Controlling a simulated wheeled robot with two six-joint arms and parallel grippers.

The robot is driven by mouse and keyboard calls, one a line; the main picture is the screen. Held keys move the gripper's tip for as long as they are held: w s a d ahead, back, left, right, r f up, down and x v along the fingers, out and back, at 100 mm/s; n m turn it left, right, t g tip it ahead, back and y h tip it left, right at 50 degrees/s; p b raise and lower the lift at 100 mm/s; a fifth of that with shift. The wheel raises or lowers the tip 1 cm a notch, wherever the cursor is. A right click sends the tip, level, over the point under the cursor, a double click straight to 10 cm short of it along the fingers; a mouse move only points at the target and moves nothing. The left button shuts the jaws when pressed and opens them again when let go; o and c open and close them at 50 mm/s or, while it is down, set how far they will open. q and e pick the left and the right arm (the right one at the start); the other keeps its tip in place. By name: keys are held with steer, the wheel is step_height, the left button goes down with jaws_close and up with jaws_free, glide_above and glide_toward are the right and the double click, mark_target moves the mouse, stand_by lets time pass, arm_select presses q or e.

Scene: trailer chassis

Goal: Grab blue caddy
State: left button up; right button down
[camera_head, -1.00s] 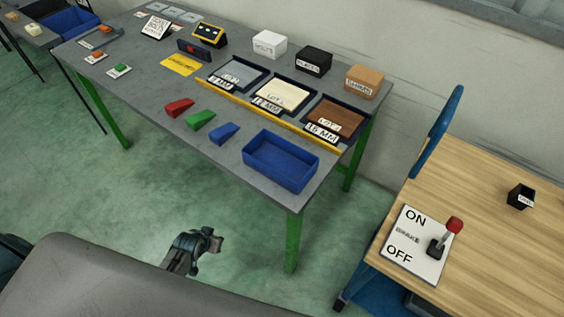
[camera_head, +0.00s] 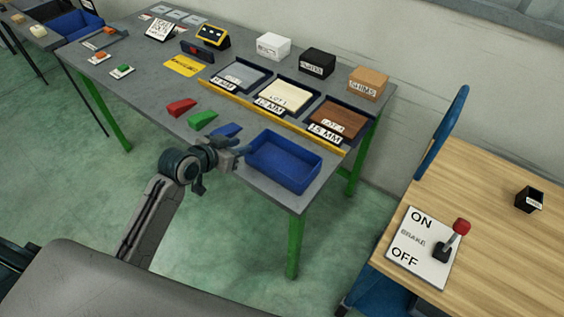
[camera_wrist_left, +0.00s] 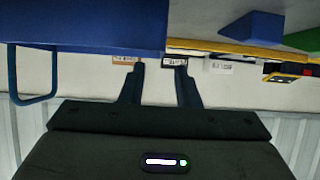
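The blue caddy (camera_head: 283,178) is an open, empty rectangular tray at the front right corner of the grey table. My left gripper (camera_head: 238,152) is just left of the caddy's near left end, by the table's front edge; contact cannot be told in the head view. In the left wrist view, the caddy (camera_wrist_left: 80,25) fills the upper left. The two left fingers (camera_wrist_left: 160,88) stand apart there with nothing between them. My right gripper is not in view.
A blue wedge (camera_head: 227,130), green wedge (camera_head: 202,120) and red wedge (camera_head: 181,107) lie left of the caddy. A yellow strip (camera_head: 275,118) and trays of plates lie behind it. A wooden desk (camera_head: 500,240) with a brake lever panel stands at right.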

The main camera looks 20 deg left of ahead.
mark_target(255, 140)
arm_select(q)
steer(key=x, duration=0.3)
steer(key=shift+d, duration=0.1)
steer(key=p+x, duration=0.1)
steer(key=x, duration=0.1)
steer(key=p+x, duration=0.1)
steer(key=x, duration=0.1)
steer(key=shift+w+f, duration=0.15)
steer(key=shift+w, duration=0.3)
steer(key=shift+w+f, duration=0.2)
steer(key=shift+w, duration=0.05)
steer(key=shift+c, duration=0.4)
jaws_close()
